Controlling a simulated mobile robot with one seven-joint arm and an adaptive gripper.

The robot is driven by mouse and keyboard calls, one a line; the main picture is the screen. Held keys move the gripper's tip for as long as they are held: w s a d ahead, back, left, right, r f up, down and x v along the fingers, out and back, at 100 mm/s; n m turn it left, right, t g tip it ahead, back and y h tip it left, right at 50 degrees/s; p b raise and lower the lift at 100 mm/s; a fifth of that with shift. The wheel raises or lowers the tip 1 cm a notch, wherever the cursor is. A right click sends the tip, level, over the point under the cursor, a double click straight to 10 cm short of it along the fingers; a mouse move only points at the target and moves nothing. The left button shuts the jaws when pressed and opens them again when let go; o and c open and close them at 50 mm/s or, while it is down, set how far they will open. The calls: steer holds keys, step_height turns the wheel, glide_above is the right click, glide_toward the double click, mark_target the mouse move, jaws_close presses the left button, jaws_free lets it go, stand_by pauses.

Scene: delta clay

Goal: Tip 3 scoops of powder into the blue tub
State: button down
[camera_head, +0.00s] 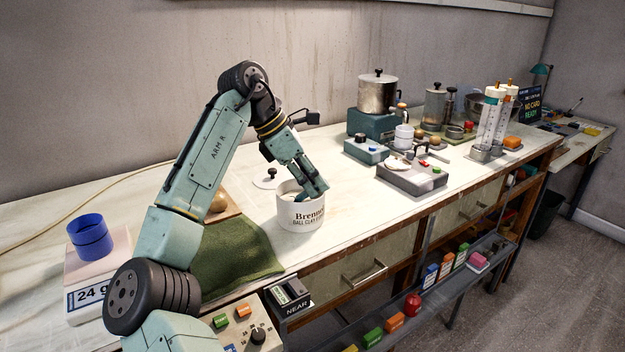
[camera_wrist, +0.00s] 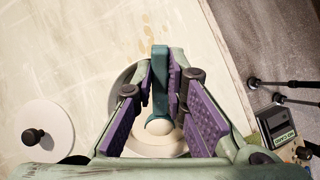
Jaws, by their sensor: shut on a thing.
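The blue tub (camera_head: 90,238) stands on a scale (camera_head: 83,270) at the left, whose display reads 24 g. My gripper (camera_head: 316,192) points down into the jar's mouth. In the wrist view my gripper (camera_wrist: 165,100) is shut on a teal scoop (camera_wrist: 160,75) by its handle. The round end of the scoop, over or in the jar, looks pale; I cannot tell how much powder it holds.
The jar's lid (camera_head: 271,180) lies behind the jar. A green cloth (camera_head: 235,258) lies between the jar and the scale, near a control box (camera_head: 250,325) at the front. Appliances and a pot (camera_head: 377,93) fill the right back.

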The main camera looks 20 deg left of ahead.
steer(key=shift+f, duration=0.3)
steer(key=shift+w+r+p, duration=0.1)
steer(key=shift+r+p, duration=0.85)
steer(key=shift+p, duration=0.15)
step_height(320, 180, up, 4)
steer(key=p, duration=0.4)
steer(key=shift+r, duration=0.2)
steer(key=shift+r+p, duration=0.35)
steer(key=shift+r, duration=0.85)
